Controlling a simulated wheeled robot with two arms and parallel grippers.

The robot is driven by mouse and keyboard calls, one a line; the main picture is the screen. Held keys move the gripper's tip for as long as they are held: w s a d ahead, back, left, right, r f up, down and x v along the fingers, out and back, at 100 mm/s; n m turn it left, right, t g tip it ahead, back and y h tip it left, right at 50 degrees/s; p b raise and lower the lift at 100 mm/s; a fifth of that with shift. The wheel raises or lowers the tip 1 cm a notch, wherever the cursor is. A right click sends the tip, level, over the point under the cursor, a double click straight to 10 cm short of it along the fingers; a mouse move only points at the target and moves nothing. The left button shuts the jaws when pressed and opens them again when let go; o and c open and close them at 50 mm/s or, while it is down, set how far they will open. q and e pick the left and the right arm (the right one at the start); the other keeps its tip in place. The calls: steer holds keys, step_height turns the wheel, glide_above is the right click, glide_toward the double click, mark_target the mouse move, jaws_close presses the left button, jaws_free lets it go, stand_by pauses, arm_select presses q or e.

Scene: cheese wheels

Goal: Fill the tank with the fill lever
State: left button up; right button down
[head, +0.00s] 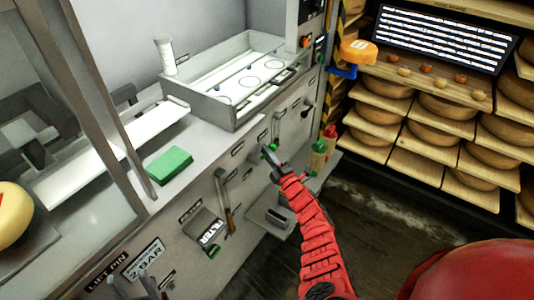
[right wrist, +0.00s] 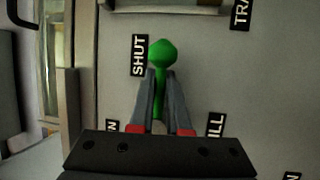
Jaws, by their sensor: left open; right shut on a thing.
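The lever has a green knob (right wrist: 162,52) and stands out from the grey machine panel. In the right wrist view a "SHUT" label is left of the knob, and a partly hidden label ending in "ILL" is lower right. My right gripper (right wrist: 163,92) is shut on the lever, its fingers on both sides of the stem below the knob. In the head view my right gripper (head: 274,161) is at the panel beside the small green knob (head: 269,149). I cannot tell which part is the tank.
An open pale box (head: 205,107) with circle outlines stands on the counter beside a white cylinder (head: 165,56). A green block (head: 168,165) lies on the counter. Green and red bottles (head: 318,157) stand right of my gripper. Shelves of cheese wheels (head: 436,140) are at right.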

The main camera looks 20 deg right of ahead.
stand_by(0.3)
